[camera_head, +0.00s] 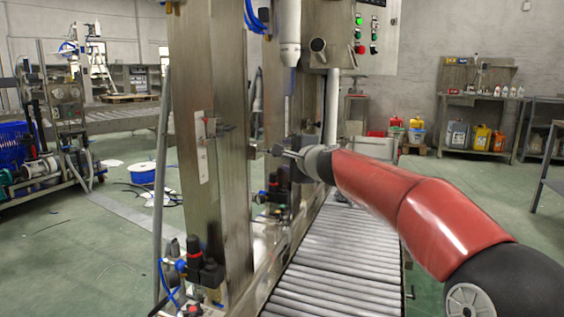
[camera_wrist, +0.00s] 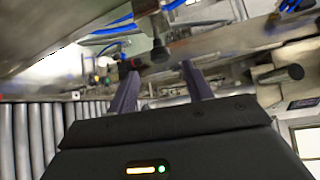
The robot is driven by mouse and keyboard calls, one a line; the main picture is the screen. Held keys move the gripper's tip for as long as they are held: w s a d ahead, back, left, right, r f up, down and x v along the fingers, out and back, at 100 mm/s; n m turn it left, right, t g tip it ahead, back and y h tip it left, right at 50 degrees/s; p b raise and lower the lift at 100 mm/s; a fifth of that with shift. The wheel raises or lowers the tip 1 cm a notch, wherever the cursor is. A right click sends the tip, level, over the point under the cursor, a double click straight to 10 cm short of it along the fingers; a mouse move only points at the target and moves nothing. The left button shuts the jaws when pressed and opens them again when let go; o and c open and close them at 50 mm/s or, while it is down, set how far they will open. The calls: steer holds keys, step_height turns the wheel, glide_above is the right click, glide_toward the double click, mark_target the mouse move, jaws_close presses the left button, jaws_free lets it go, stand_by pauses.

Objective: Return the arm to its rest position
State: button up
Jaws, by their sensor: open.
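My red and black arm reaches in from the lower right in the head view. My gripper (camera_head: 277,152) is at its end, close to the upright steel post (camera_head: 210,150) of the filling machine and above the roller conveyor. In the wrist view my gripper (camera_wrist: 160,72) shows two dark fingers spread apart with nothing held between them. Steel machine parts and blue hoses lie beyond the fingertips. I cannot tell how much space separates the fingertips from the steel parts.
The roller conveyor (camera_head: 335,262) runs below my arm. A control box (camera_head: 368,38) with green and red buttons is at the top. A blue hose reel (camera_head: 142,173) lies on the left floor. Shelves with colored canisters (camera_head: 482,138) stand back right. Green floor is clear at right.

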steer(key=shift+s+d, duration=0.25)
steer(key=shift+s, duration=0.4)
steer(key=s+a+f+n+g+h+p, duration=0.1)
steer(key=s+f+n+g+p, duration=0.15)
steer(key=s+n, duration=0.45)
steer(key=s+a+f+n+g+h+p, duration=0.1)
steer(key=s+n+g+p, duration=0.15)
steer(key=s, duration=0.75)
steer(key=s+d+f+n+g+h+p, duration=0.1)
steer(key=s+d+f+p, duration=0.1)
steer(key=s, duration=0.6)
steer(key=s+d+f+n+g+h+p, duration=0.2)
steer(key=s+d+f, duration=0.2)
steer(key=s, duration=0.5)
steer(key=s+d+f+n+g+h+p, duration=0.1)
steer(key=s+d+f+n+p, duration=0.1)
steer(key=s+d, duration=0.5)
steer(key=shift+s+f, duration=0.7)
steer(key=shift+f, duration=0.2)
steer(key=shift+n, duration=0.25)
